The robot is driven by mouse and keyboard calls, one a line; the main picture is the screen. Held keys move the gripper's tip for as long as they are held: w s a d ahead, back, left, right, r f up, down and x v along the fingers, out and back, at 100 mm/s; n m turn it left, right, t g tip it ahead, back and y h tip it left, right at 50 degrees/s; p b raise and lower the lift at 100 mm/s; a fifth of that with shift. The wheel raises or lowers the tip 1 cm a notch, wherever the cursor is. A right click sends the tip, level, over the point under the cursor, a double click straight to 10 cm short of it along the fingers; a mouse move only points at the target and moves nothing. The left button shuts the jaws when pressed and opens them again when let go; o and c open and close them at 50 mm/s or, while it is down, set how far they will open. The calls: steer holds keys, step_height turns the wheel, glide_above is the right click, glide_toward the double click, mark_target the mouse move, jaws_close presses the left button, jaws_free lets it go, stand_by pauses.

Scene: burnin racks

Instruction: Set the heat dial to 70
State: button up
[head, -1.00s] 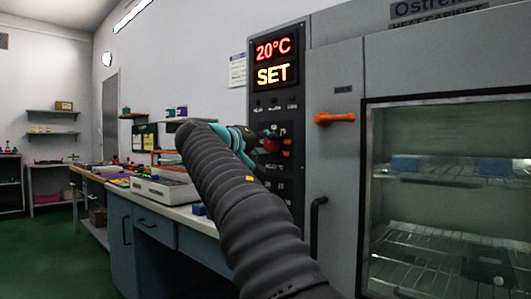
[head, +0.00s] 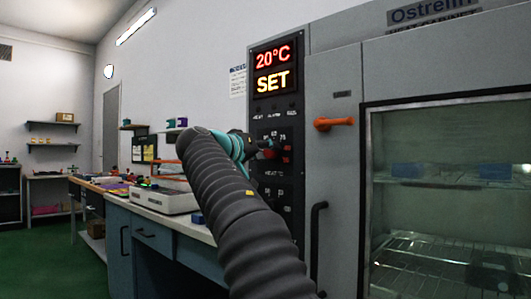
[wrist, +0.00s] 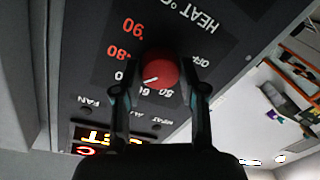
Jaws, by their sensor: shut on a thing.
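The heat dial (wrist: 160,70) is a round red knob with a white pointer line on the cabinet's dark panel (wrist: 85,40). In the wrist view, upside down, the pointer aims lower left, near the 60 and a partly hidden number ending in 0. The 80, 90, 50 and OFF marks also show. My gripper (wrist: 164,84) is shut on the dial, one finger on each side. In the head view the gripper (head: 252,147) is at the panel, with the red dial (head: 270,153) partly hidden. The display (head: 273,68) reads 20°C and SET.
An orange handle (head: 335,123) and a black door handle (head: 318,240) are right of the panel. A glass door (head: 450,220) with racks inside is farther right. A workbench (head: 150,215) with a white tray stands left. Green floor at lower left is clear.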

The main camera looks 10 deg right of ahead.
steer(key=shift+f, duration=0.1)
steer(key=o, duration=1.1)
steer(key=shift+o, duration=0.2)
steer(key=v, duration=1.2)
